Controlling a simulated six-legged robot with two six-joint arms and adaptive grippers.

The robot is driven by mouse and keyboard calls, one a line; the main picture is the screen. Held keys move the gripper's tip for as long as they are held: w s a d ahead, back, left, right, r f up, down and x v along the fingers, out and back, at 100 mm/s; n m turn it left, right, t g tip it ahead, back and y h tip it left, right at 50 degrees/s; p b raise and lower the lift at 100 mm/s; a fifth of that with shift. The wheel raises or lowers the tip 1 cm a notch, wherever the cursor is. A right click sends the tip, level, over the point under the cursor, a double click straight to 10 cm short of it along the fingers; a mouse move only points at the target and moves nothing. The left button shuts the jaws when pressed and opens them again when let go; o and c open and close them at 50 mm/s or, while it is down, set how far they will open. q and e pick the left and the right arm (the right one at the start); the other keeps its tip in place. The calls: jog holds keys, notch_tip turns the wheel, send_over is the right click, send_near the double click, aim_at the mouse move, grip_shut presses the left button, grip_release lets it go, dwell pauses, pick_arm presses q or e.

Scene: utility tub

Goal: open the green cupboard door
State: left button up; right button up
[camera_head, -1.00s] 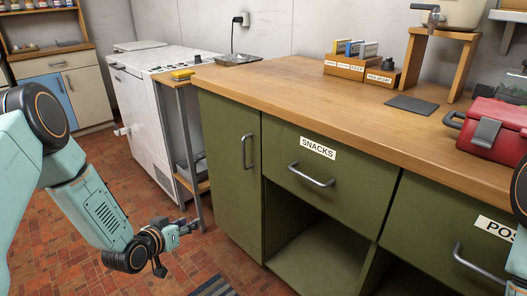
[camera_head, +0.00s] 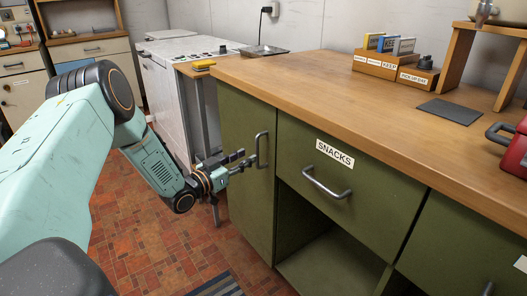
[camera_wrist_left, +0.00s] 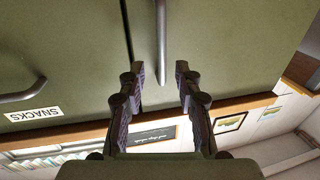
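The green cupboard door (camera_head: 244,190) is the narrow panel at the left end of the green counter, and it looks closed. Its upright metal handle (camera_head: 262,150) is near the door's right edge. My left gripper (camera_head: 248,160) is at the handle's left side in the head view. In the left wrist view the picture is turned over, and the handle (camera_wrist_left: 161,45) lies ahead between the two spread fingers (camera_wrist_left: 160,82). The fingers are open, and the handle's end shows just beyond the fingertips. My right gripper is not in view.
The SNACKS drawer (camera_head: 334,180) with its own handle is right of the door, above an open shelf space. A wooden worktop (camera_head: 330,95) overhangs the door. A white appliance (camera_head: 170,75) stands to the left.

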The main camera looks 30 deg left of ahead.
aim_at(258, 165)
pick_arm(q)
jog(key=w+b, duration=0.1)
jog(key=w, duration=0.3)
jog(key=w+d+b, duration=0.1)
jog(key=w, duration=0.1)
jog(key=shift+f+b, duration=0.15)
jog(key=shift+b, duration=0.15)
jog(key=shift+w+f, duration=0.1)
jog(key=shift+w, duration=0.05)
jog(key=shift+c, duration=0.5)
jog(key=shift+c, duration=0.7)
grip_shut()
